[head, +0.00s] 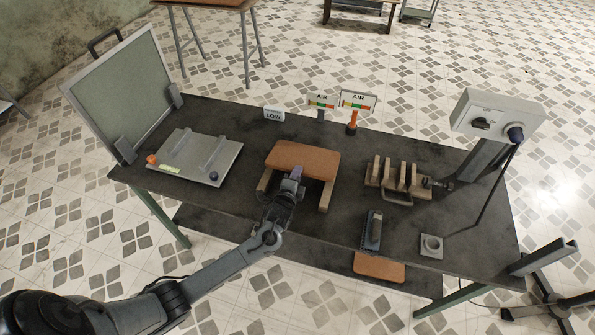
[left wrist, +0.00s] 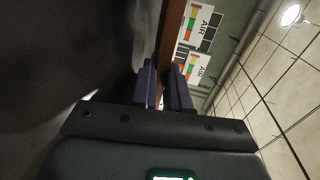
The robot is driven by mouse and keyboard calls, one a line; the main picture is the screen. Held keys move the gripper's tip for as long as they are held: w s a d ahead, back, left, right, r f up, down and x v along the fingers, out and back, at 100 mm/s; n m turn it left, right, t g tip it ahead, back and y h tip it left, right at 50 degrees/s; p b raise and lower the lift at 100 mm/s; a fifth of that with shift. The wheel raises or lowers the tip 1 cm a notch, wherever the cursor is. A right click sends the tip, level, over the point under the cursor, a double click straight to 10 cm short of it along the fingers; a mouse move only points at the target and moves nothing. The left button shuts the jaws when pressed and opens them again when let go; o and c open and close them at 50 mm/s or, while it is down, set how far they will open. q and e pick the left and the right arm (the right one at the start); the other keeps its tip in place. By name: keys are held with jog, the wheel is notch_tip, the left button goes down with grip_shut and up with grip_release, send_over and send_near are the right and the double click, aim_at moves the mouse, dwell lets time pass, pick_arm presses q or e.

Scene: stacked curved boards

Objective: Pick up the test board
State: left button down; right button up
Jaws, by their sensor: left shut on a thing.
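The brown board (head: 303,155), which I take to be the test board, lies over a light wooden stand (head: 326,196) in the middle of the dark table. My left gripper (head: 297,172) reaches in from the front and is shut on the near edge of this board. In the left wrist view the purple fingers (left wrist: 164,72) sit on either side of the board's edge, a thin brown strip (left wrist: 172,30). The board looks level and close to the stand; I cannot tell if it touches. My right gripper is not in view.
A grey plate with handles (head: 197,157) is on the left, a slotted wooden rack (head: 399,180) on the right. A brush-like block (head: 372,231) lies near the front. AIR signs (head: 357,100) stand behind.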

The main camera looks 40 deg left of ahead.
pick_arm(q)
jog(key=r+p+v, duration=0.2)
jog(key=p+v, duration=1)
jog(key=v, duration=0.1)
jog(key=shift+s, duration=0.15)
jog(key=shift+d, duration=0.1)
